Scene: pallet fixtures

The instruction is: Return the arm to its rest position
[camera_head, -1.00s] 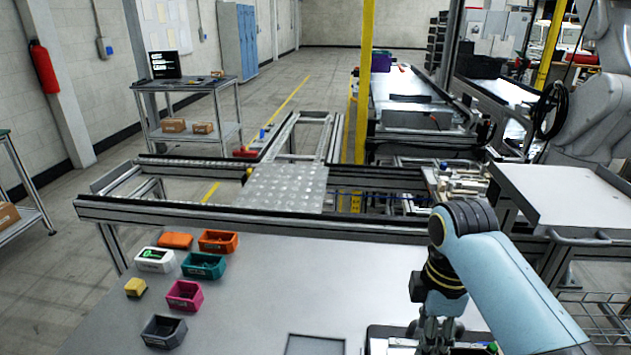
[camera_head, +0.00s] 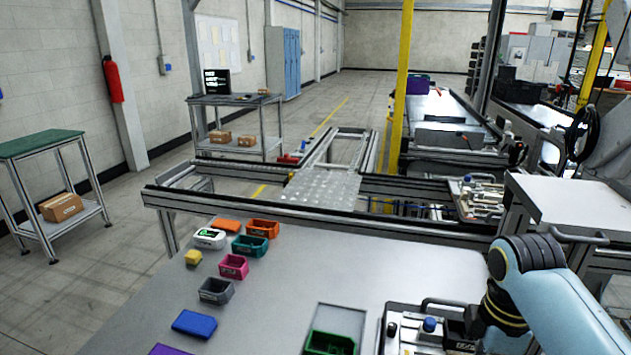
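My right arm comes in from the lower right in the head view, with a pale blue link and a dark, yellow-banded wrist. The wrist is bent down over the right part of the grey table (camera_head: 290,285). My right gripper (camera_head: 492,346) is at the bottom edge under the wrist, mostly hidden or cut off, so its fingers cannot be made out. A metal fixture (camera_head: 412,330) with a handle and a blue knob stands just left of the wrist. My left arm and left gripper are not in view.
A green bin (camera_head: 330,343) lies near the front. A conveyor frame (camera_head: 300,211) runs behind the table. The table's middle is clear.

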